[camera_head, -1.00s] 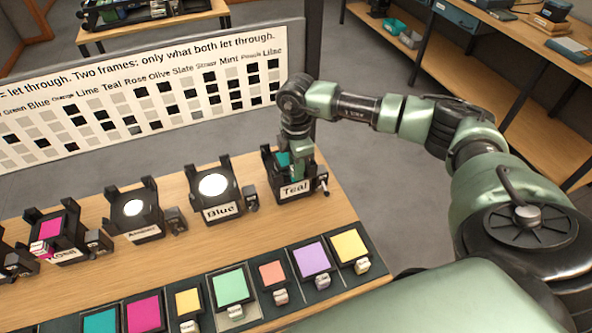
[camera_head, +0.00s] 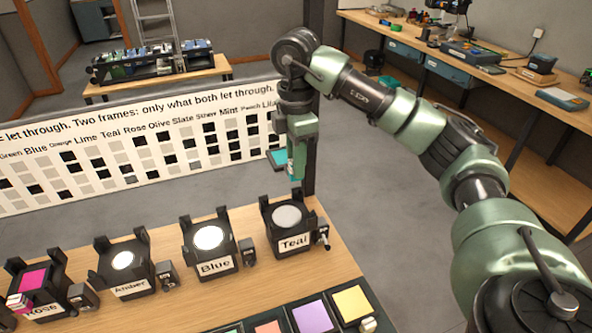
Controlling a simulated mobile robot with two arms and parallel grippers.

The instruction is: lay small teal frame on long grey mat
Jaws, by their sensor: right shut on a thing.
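The small teal frame (camera_head: 277,158) is held in the air above and behind the lamp labelled Teal (camera_head: 288,220). My right gripper (camera_head: 293,172) points down and is shut on it. The gripper's green body hides part of the frame. The Teal lamp's holder is empty, and its pale round face shows. I cannot make out a long grey mat in this view. My left gripper is not in view.
Lamps labelled Blue (camera_head: 209,240), Amber (camera_head: 123,265) and Rose (camera_head: 38,287) stand in a row on the wooden table. Purple (camera_head: 313,317) and yellow (camera_head: 352,303) frames lie on a dark strip at the front edge. A chart board (camera_head: 150,150) stands behind.

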